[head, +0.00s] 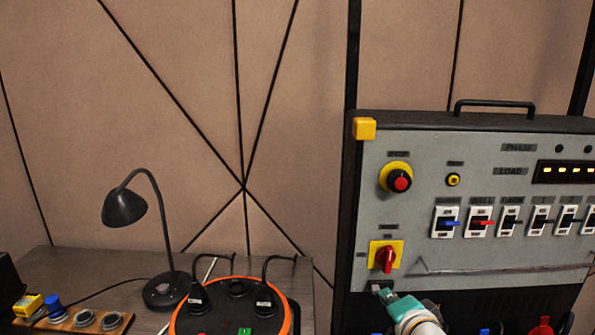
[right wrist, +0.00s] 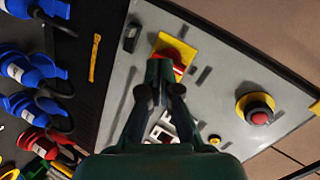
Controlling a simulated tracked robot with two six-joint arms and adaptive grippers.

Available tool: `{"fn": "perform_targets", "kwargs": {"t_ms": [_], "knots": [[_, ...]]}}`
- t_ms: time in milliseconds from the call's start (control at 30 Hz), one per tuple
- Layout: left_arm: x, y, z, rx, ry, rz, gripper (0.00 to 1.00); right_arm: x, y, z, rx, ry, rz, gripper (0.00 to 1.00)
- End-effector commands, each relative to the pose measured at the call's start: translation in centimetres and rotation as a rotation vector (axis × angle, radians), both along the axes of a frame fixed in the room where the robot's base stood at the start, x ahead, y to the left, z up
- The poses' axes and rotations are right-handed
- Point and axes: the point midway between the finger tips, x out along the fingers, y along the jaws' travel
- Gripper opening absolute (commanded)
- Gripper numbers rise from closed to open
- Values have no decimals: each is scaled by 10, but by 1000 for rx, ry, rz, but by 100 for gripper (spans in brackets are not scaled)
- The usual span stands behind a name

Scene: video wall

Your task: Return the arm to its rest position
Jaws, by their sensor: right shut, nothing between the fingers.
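My right arm comes in from the bottom of the head view, and its teal right gripper (head: 384,293) is in front of the lower left of the grey control panel (head: 440,160). In the right wrist view the right gripper (right wrist: 160,72) has its fingers together with nothing between them. The red rotary switch (head: 387,260) on its yellow plate is just above the gripper in the head view. In the right wrist view the fingers partly cover this switch (right wrist: 180,66); I cannot tell whether they touch it. My left gripper is not in view.
The panel carries a red stop button (head: 400,181) and a row of breakers (head: 478,222). Blue sockets (right wrist: 22,70) and red sockets (right wrist: 35,140) stick out beside it. A black lamp (head: 125,207) and an orange-rimmed cable reel (head: 290,318) are on the left table.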

Motion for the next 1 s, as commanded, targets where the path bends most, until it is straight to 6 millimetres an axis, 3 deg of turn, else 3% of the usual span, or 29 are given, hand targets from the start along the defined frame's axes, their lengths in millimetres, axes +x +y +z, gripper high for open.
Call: {"fn": "perform_targets", "kwargs": {"t_ms": [33, 200, 300, 433, 600, 700, 800, 1000], "knots": [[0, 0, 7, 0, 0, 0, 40, -4, 4, -41, -63, 91, 46, 0], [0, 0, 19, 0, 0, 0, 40, -43, 17, -165, -242, 350, 248, 0], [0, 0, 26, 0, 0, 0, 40, -84, 25, -230, -313, 496, 392, 0], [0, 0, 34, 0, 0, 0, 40, -150, 36, -295, -358, 659, 591, 0], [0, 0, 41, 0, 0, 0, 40, -226, 50, -340, -359, 793, 810, 0], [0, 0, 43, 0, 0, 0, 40, -254, 57, -351, -350, 831, 891, 0], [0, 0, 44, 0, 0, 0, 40, -268, 61, -356, -344, 848, 932, 0], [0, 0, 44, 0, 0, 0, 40, -270, 61, -357, -342, 850, 941, 0]]}}
